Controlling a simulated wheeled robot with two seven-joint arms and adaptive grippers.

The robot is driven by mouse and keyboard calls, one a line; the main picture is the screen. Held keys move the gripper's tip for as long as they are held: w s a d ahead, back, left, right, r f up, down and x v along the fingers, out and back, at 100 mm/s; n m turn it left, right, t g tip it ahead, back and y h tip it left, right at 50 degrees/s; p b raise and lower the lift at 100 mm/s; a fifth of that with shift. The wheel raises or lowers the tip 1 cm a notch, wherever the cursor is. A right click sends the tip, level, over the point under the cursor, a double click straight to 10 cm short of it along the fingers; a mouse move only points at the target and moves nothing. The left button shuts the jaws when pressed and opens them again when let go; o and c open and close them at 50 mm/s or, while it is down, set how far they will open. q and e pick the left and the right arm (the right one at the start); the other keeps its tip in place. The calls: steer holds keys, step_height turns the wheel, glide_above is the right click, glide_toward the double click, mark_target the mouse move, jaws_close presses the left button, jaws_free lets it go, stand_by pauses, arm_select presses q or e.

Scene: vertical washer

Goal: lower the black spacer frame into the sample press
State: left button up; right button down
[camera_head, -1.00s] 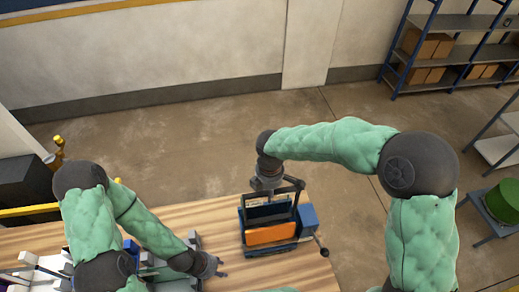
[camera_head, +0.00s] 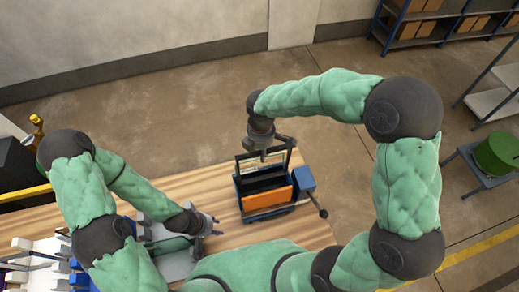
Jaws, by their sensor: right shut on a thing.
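The sample press (camera_head: 267,198) stands on the wooden table, with blue parts, an orange front panel and a lever with a dark knob at its right. The black spacer frame (camera_head: 240,167) is upright at the press. My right gripper (camera_head: 264,155) is above the press, pointing down and shut on the frame's upper part. How deep the frame sits in the press cannot be told, as the gripper and press parts overlap it. My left gripper (camera_head: 219,227) is left of and nearer than the press, empty, with its fingertips apart.
The wooden table (camera_head: 200,187) is bare left of the press. White and blue items (camera_head: 40,262) and a grey item (camera_head: 168,262) lie at the lower left, partly behind my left arm. A green drum (camera_head: 497,153) on a stand is off to the right.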

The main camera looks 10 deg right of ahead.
step_height(320, 180, down, 3)
steer(key=shift+a+f+b, duration=0.1)
steer(key=shift+b, duration=0.9)
arm_select(q)
steer(key=shift+s+a+f+b+x, duration=0.1)
steer(key=shift+s+a+b+x, duration=0.15)
steer(key=shift+b+x, duration=1.2)
steer(key=shift+s+a+f+b+x, duration=0.15)
steer(key=shift+a+b+x, duration=0.15)
steer(key=shift+b+x, duration=1.1)
steer(key=shift+s+a+f+b+x, duration=0.1)
steer(key=shift+s+a+b+x, duration=0.15)
steer(key=shift+b+x, duration=1.2)
arm_select(e)
steer(key=shift+f+p, duration=0.6)
steer(key=shift+f, duration=4.5)
arm_select(q)
steer(key=shift+d+f, duration=0.2)
steer(key=shift+f, duration=0.25)
arm_select(e)
steer(key=c, duration=0.9)
jaws_free()
